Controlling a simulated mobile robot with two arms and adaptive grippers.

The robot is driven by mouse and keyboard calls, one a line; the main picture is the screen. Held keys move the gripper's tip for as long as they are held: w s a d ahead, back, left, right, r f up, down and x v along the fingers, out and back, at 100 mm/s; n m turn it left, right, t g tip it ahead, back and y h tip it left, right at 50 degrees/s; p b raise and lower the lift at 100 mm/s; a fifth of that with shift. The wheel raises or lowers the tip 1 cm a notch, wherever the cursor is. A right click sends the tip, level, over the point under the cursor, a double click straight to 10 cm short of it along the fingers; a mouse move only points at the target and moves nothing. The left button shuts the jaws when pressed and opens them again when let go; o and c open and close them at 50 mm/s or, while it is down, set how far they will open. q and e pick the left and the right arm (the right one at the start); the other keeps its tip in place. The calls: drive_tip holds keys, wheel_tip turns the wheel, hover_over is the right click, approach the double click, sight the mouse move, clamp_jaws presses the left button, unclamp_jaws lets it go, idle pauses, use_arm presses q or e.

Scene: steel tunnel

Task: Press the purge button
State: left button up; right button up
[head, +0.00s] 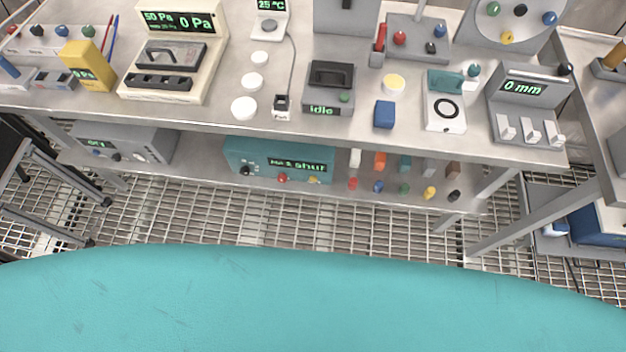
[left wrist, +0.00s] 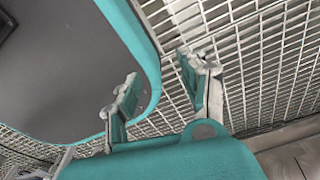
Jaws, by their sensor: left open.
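No button in view has a readable purge label. A grey device reading "idle" (head: 329,90) stands on the bench and has a green button (head: 344,96). A teal box reading "shut" (head: 278,160) sits on the lower shelf, with a red knob or button (head: 283,178) and a yellow one (head: 313,180) on its front. A cream pressure unit (head: 177,50) with "50 Pa" and "0 Pa" readouts stands at the bench's left. My left gripper (left wrist: 162,88) is open and empty above grating in the left wrist view. Neither gripper shows in the head view.
The steel bench (head: 225,112) carries white discs, a blue cube (head: 384,114) and a "0 mm" gauge (head: 523,103). Several small coloured pieces stand on the lower shelf. Frames stand at far left and right. Grating floor (head: 300,228) before the bench is clear.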

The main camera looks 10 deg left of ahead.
use_arm(q)
clamp_jaws()
idle(1.2)
